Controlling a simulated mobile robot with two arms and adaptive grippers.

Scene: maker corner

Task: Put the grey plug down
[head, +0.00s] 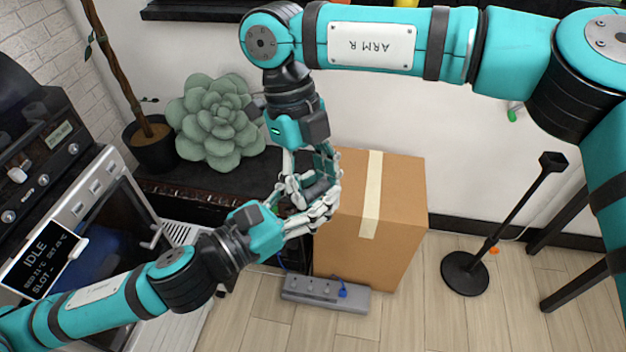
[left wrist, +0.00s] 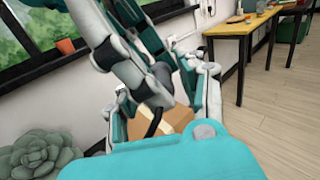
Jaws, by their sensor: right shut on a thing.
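The dark grey plug (head: 318,188) is up in the air in front of the cardboard box, partly hidden by fingers. My right gripper (head: 312,174) reaches down from above and is shut on the plug. My left gripper (head: 318,205) comes in from the lower left, close against the right one. In the left wrist view its fingers (left wrist: 160,100) stand apart on both sides of the right gripper's fingers and the plug (left wrist: 163,74). Contact between the left fingers and the plug cannot be made out.
A cardboard box (head: 395,215) stands behind the grippers. A grey power strip (head: 325,294) with a blue plug (head: 343,290) lies on the floor before it. A machine (head: 85,225) stands left, a succulent (head: 215,120) behind, a black stand (head: 465,273) right. Floor between box and stand is clear.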

